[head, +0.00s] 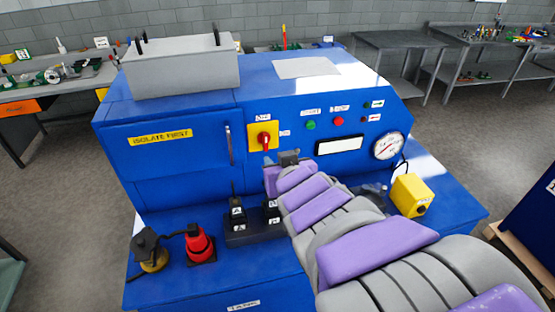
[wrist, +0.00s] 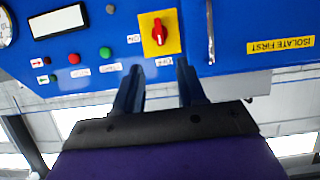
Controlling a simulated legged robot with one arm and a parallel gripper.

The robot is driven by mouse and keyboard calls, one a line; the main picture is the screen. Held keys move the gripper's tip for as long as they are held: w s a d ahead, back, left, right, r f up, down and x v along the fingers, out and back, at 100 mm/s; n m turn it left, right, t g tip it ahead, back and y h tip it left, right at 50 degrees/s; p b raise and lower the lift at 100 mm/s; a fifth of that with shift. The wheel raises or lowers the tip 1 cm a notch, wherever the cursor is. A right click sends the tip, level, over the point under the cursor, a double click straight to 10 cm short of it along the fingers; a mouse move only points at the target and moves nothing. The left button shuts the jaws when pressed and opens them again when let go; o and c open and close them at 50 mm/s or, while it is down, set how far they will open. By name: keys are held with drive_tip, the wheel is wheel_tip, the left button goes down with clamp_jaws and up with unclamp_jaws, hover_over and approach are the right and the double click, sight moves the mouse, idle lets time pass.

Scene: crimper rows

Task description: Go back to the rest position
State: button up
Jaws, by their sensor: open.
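My gripper (head: 288,158) is at the end of my outstretched grey and purple arm, in front of the blue machine's (head: 180,180) panel. In the wrist view, which shows the panel upside down, the two dark fingers of my gripper (wrist: 159,66) stand apart with nothing between them. The red rotary switch (head: 264,138) on its yellow plate (head: 274,128) is just beyond the fingertips. The red switch also shows in the wrist view (wrist: 158,32), apart from the fingers. My arm hides part of the machine's lower ledge.
On the ledge stand a red plug (head: 198,244), a black-and-yellow connector (head: 150,250), black levers (head: 237,215) and a yellow box (head: 411,195). A round gauge (head: 388,146) is at the panel's right. A grey bin (head: 180,70) sits on top. Workbenches (head: 395,40) stand behind.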

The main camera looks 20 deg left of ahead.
idle(0.4)
drive_tip(key=s+d+f+m+g+h+b, duration=0.1)
drive_tip(key=s+d+f+m+g+h, duration=0.2)
drive_tip(key=d, duration=0.4)
drive_tip(key=s+d+f+h+b, duration=0.1)
drive_tip(key=s+d+f+h, duration=0.1)
drive_tip(key=d+f, duration=0.45)
drive_tip(key=s+d+f+m+g+h+b, duration=0.1)
drive_tip(key=s+d+f+m+g+h, duration=0.15)
drive_tip(key=d, duration=0.65)
drive_tip(key=s+d+f+g+b, duration=0.1)
drive_tip(key=s+d+f+g, duration=0.1)
drive_tip(key=s, duration=0.8)
drive_tip(key=s+d+f+g+b, duration=0.1)
drive_tip(key=s+d+g, duration=0.3)
drive_tip(key=s, duration=0.7)
drive_tip(key=shift+s+f+m+g, duration=0.25)
drive_tip(key=shift+f+m+g, duration=0.2)
drive_tip(key=shift+f+g, duration=0.3)
drive_tip(key=shift+r+y, duration=0.1)
drive_tip(key=shift+y, duration=0.15)
